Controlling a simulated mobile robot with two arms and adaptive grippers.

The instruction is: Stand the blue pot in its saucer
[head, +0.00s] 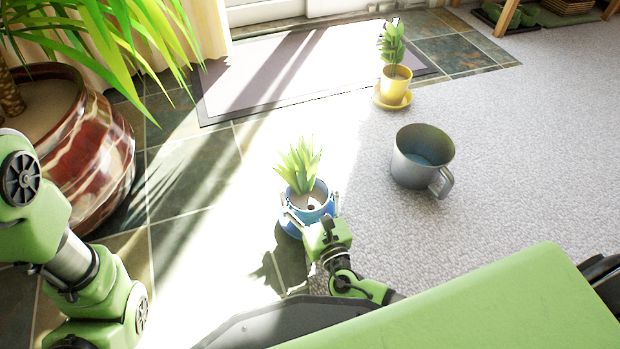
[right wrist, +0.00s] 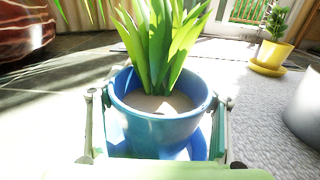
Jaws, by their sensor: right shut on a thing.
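The blue pot (head: 312,214) holds a leafy green plant and looks upright on the sunlit floor side of the head view. My right gripper (head: 309,200) is shut on it, one finger on each side. In the right wrist view the blue pot (right wrist: 158,128) fills the middle between the fingers. A blue saucer (head: 290,228) shows at the pot's lower left; its edge (right wrist: 204,143) also shows beside the pot in the wrist view. The pot hides most of it, and I cannot tell whether the pot rests in it or hovers. My left gripper is outside the view.
A grey metal mug (head: 408,178) stands on the carpet to the right. A yellow pot (head: 396,83) stands in a yellow saucer farther back. A large red-brown planter (head: 92,165) with a leafy plant is at left. Carpet right of the mug is clear.

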